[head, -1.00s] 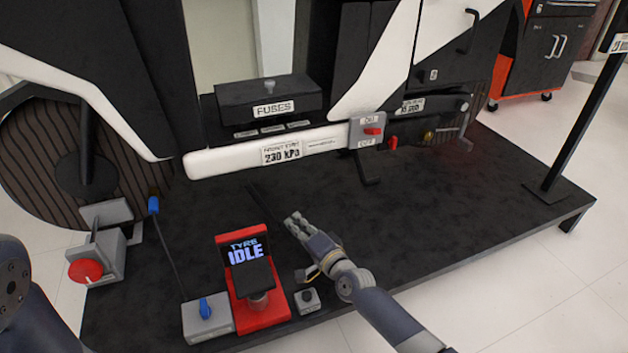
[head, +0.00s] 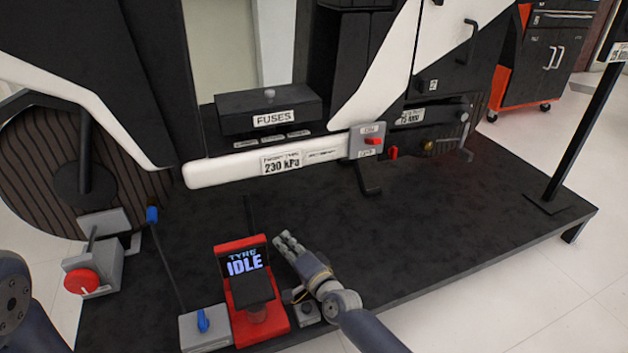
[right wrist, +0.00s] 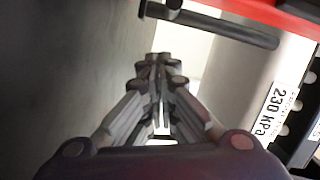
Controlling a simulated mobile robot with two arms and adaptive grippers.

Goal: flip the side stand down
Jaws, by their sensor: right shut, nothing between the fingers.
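A thin dark bar (head: 249,213), which looks like the side stand, reaches from below the white sill (head: 215,170) toward the red tyre unit (head: 236,243). Its near end is hidden behind that unit. My right gripper (head: 284,240) is shut and empty, low over the black platform, just right of the tyre unit and right of the bar. I cannot tell whether it touches the bar. In the right wrist view the closed fingers (right wrist: 160,60) point ahead with a dark bar (right wrist: 225,25) crossing beyond them. My left gripper is out of view.
A black L-shaped lever (head: 368,180) hangs under the grey switch box (head: 367,141). A grey box with a blue lever (head: 203,322) stands left of the tyre unit, and a red knob (head: 82,282) is farther left. The platform (head: 440,235) is clear at right.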

